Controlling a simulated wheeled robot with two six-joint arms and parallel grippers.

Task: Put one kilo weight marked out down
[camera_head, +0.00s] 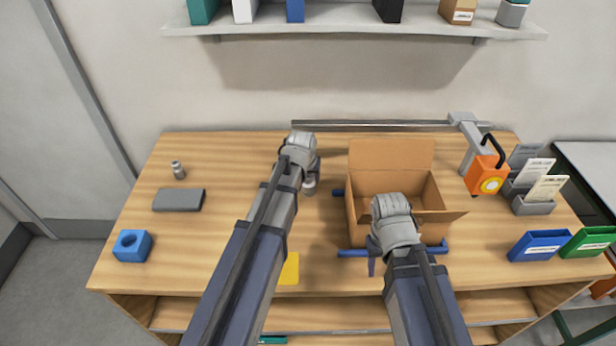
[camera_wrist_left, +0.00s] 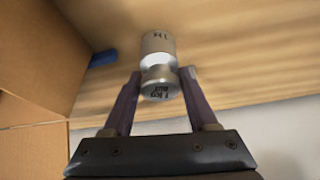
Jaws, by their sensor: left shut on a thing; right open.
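My left gripper (camera_head: 313,170) is shut on a silver metal weight (camera_head: 310,187), left of the open cardboard box. In the left wrist view the weight (camera_wrist_left: 158,45) sits between the fingers (camera_wrist_left: 160,83); its knob end carries small dark lettering that seems to read 1 kg OUT. I cannot tell whether its base touches the table. My right gripper (camera_head: 372,258) is open at the front of the box, its fingers mostly hidden by the wrist. Another small metal weight (camera_head: 178,170) stands at the far left of the table.
The open cardboard box (camera_head: 368,225) stands between blue bars (camera_head: 355,253). A grey slab (camera_head: 178,200), a blue block (camera_head: 132,246) and a yellow pad (camera_head: 290,269) lie left of it. An orange hanging scale (camera_head: 486,175), a card holder (camera_head: 533,203) and blue and green bins (camera_head: 540,246) are right.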

